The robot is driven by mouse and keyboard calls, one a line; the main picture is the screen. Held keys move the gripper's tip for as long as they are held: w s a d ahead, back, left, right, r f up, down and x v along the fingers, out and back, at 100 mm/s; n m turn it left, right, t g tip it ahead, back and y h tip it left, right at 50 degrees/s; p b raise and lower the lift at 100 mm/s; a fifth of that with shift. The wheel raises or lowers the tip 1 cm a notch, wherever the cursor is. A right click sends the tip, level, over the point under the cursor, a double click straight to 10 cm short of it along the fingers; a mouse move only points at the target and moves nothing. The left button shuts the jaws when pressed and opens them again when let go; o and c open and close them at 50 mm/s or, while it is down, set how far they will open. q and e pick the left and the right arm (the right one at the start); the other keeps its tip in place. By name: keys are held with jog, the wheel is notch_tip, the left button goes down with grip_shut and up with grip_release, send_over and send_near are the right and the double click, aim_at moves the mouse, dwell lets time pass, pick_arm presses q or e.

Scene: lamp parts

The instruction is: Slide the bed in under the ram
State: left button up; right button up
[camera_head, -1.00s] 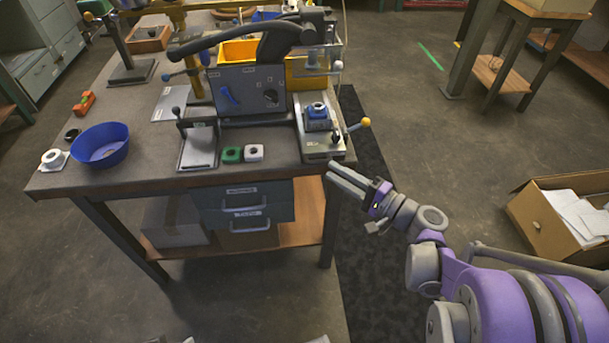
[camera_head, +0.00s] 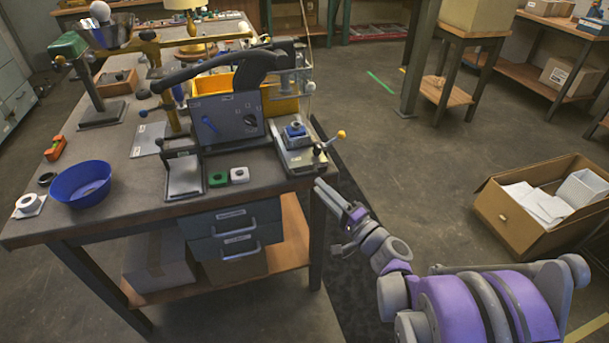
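The bed is a grey metal plate (camera_head: 300,160) at the right end of the bench, carrying a blue block fixture (camera_head: 295,133) with a metal top. A lever with a yellow knob (camera_head: 341,134) sticks out at its right side. The press with a long dark handle (camera_head: 215,66) stands behind and to the left. The ram is hard to pick out among the metal parts behind the bed. My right gripper (camera_head: 320,190) is just off the bench's front right corner, apart from the bed and holding nothing visible. Its finger gap is unclear. My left gripper is out of view.
A yellow bin (camera_head: 280,104) is behind the press. An open carton (camera_head: 520,222) sits on the floor at right.

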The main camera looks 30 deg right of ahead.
aim_at(305, 174)
jog(key=x, duration=0.7)
jog(key=shift+a, duration=0.1)
grip_shut()
dwell(1.2)
